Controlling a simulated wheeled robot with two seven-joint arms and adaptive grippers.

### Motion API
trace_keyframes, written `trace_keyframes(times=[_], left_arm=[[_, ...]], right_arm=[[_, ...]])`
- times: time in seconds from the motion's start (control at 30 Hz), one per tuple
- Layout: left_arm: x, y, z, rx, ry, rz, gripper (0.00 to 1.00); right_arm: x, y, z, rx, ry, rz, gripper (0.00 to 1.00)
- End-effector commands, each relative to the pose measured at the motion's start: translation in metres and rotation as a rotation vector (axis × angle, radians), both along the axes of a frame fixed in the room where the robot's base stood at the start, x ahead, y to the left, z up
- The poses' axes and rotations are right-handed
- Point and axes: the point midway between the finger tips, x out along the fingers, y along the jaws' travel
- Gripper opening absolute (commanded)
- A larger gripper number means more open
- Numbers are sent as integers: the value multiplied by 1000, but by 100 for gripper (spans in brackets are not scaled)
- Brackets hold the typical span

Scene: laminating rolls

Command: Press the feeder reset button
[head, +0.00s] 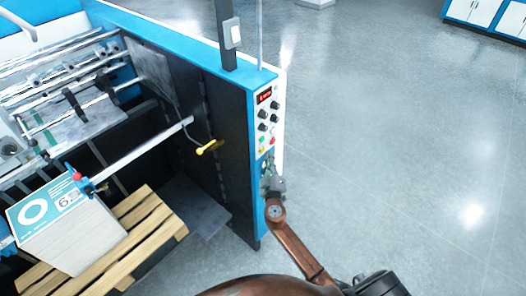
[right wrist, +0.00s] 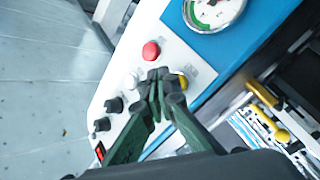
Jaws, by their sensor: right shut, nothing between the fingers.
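The control panel (head: 267,125) is a white plate on the blue end post of the machine. It carries a red display, black knobs and small coloured buttons. In the right wrist view the panel shows a red button (right wrist: 151,50), a white button (right wrist: 131,81) and a yellow button (right wrist: 183,82). Their labels are too small to read, so I cannot tell which is the feeder reset. My right gripper (right wrist: 160,76) is shut and empty, its tips in front of the panel between the white and yellow buttons and partly covering the yellow one. I cannot tell whether they touch. The right gripper (head: 270,186) also shows in the head view. My left gripper is not in view.
A pressure gauge (right wrist: 214,10) sits on the blue face beside the panel. A yellow-handled lever (head: 207,147) sticks out from the machine's side. A stack of printed sheets (head: 75,240) stands on a wooden pallet (head: 150,225) at the left. The floor at right is clear.

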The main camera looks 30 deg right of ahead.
Motion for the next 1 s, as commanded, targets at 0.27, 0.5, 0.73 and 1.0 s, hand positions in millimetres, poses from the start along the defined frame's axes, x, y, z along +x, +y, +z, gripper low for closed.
trace_keyframes(times=[0.27, 0.5, 0.73, 1.0], left_arm=[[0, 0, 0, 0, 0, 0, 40], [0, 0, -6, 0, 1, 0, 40], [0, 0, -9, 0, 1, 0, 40], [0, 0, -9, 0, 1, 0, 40]], right_arm=[[0, 0, 0, 0, 0, 0, 0], [4, 2, -1, 1, 0, 0, 0], [8, 3, 0, -1, 0, 0, 0], [8, 4, 0, 0, 0, 0, 0]])
